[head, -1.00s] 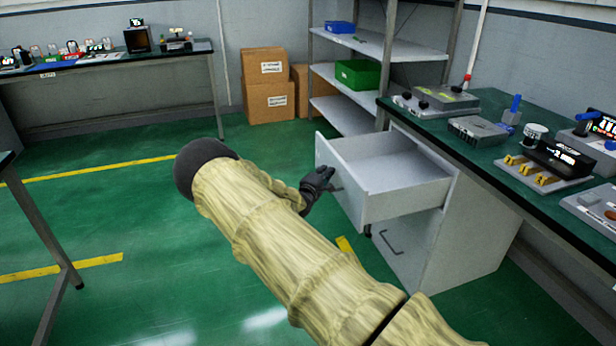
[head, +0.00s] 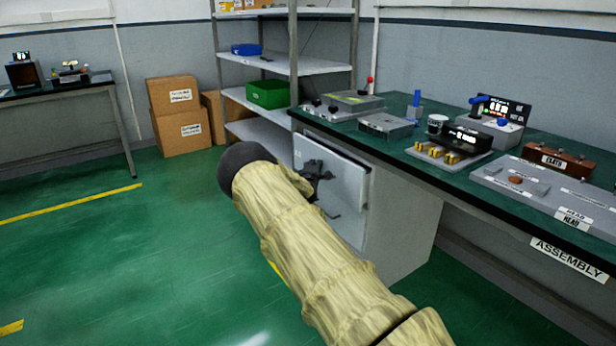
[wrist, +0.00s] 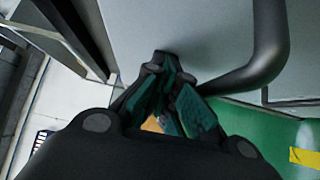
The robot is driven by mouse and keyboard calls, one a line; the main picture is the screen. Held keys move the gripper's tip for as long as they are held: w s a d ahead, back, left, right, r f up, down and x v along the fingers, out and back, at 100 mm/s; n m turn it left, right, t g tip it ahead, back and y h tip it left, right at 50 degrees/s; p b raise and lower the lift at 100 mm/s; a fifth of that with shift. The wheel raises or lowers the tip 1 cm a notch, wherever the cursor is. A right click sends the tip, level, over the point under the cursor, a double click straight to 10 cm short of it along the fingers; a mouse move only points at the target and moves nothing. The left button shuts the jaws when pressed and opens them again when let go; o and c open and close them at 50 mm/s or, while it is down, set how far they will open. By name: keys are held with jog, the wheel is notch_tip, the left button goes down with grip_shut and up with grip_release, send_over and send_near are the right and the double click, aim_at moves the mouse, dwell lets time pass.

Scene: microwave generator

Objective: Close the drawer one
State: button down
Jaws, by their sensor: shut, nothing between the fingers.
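The top drawer (head: 345,182) under the green-topped bench now sits close to its cabinet (head: 400,220). Its front still looks slightly proud of the cabinet, and its inside no longer shows. My gripper (head: 316,172) is shut and empty, at the drawer front near its handle. In the wrist view the fingertips of my gripper (wrist: 162,58) are against or very close to the pale drawer front (wrist: 205,35). The dark curved handle (wrist: 270,60) passes just to their right. My sleeve-covered arm hides the lower left of the cabinet in the head view.
A shelf rack (head: 290,66) with a green bin (head: 274,94) stands behind. Cardboard boxes (head: 180,120) stand at the back left. The green floor on the left is clear.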

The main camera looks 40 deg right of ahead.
aim_at(324, 163)
jog(key=d, duration=0.4)
jog(key=shift+s+d+r+b, duration=0.15)
jog(key=shift+b, duration=0.25)
jog(key=shift+s+d, duration=0.1)
jog(key=shift+d, duration=0.05)
